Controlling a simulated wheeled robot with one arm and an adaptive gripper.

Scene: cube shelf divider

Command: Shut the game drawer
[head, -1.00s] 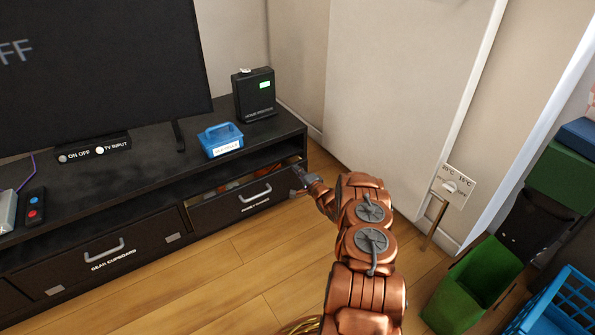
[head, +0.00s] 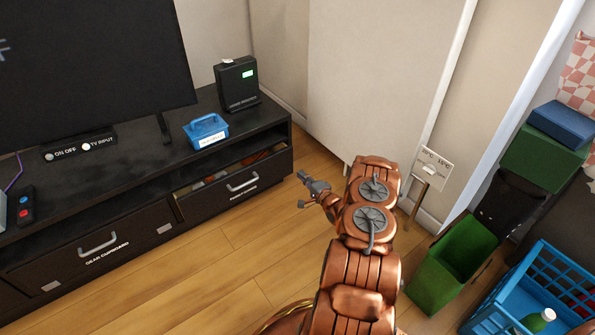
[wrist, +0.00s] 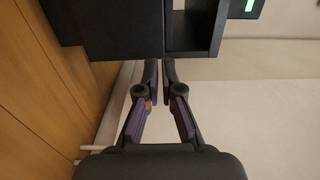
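The game drawer (head: 236,190) is the right-hand black drawer of the low TV cabinet, with a grey handle and a white label too small to read. It stands partly open; orange and pale contents show above its front edge. My gripper (head: 305,182) is just right of the drawer's right end, apart from it, with floor visible between. In the wrist view, the fingertips of my gripper (wrist: 159,68) are almost together and hold nothing. A dark block, seemingly the drawer (wrist: 110,28), fills the top beside the open shelf.
The cabinet top holds a blue case (head: 206,131), a black box (head: 237,84) and a TV (head: 90,60). The gear cupboard drawer (head: 95,245) is at left. A green bin (head: 452,268) and a blue crate (head: 530,285) stand at right. Floor before the cabinet is clear.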

